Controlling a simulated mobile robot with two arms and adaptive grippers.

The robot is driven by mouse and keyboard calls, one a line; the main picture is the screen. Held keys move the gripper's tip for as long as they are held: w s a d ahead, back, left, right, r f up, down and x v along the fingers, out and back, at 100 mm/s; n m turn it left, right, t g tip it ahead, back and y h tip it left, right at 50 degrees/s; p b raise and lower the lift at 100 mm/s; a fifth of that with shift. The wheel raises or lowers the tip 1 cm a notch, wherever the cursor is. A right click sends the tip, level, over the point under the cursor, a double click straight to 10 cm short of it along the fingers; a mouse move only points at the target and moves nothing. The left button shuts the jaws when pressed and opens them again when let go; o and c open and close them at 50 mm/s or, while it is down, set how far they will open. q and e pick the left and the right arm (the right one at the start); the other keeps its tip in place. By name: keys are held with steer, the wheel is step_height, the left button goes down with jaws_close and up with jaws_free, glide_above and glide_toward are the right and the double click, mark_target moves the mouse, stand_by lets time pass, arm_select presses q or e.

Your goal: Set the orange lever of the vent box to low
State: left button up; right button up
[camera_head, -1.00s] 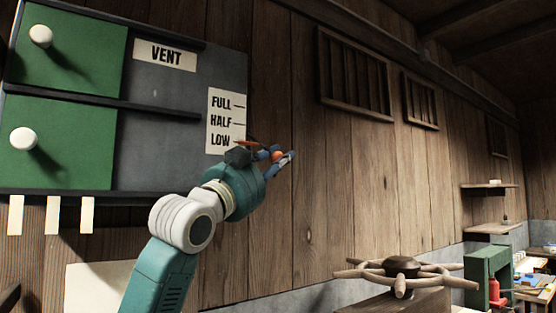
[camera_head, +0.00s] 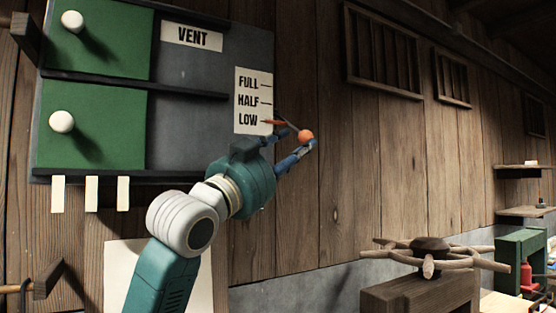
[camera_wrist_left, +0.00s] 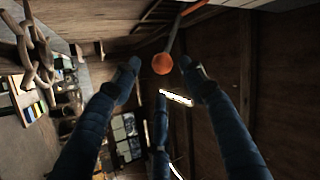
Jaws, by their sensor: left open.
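The vent box (camera_head: 190,75) hangs on the wooden wall at the left, with a FULL, HALF, LOW label (camera_head: 253,100) at its right edge. Its lever has an orange pointer (camera_head: 276,122) level with the LOW mark and an orange ball knob (camera_head: 305,135) at its outer end. My left gripper (camera_head: 299,146) is open at the knob, just below it. In the left wrist view the knob (camera_wrist_left: 163,64) shows between and slightly beyond the spread fingertips of my left gripper (camera_wrist_left: 160,78); I cannot tell if they touch. My right gripper is not in view.
Green panels with white knobs (camera_head: 61,122) fill the box's left side. A wooden spoked wheel (camera_head: 432,252) stands on a block at lower right. Slatted vents (camera_head: 382,55) and shelves (camera_head: 523,171) are on the wall.

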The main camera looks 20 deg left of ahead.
arm_select(q)
steer(key=v, duration=0.6)
stand_by(0.3)
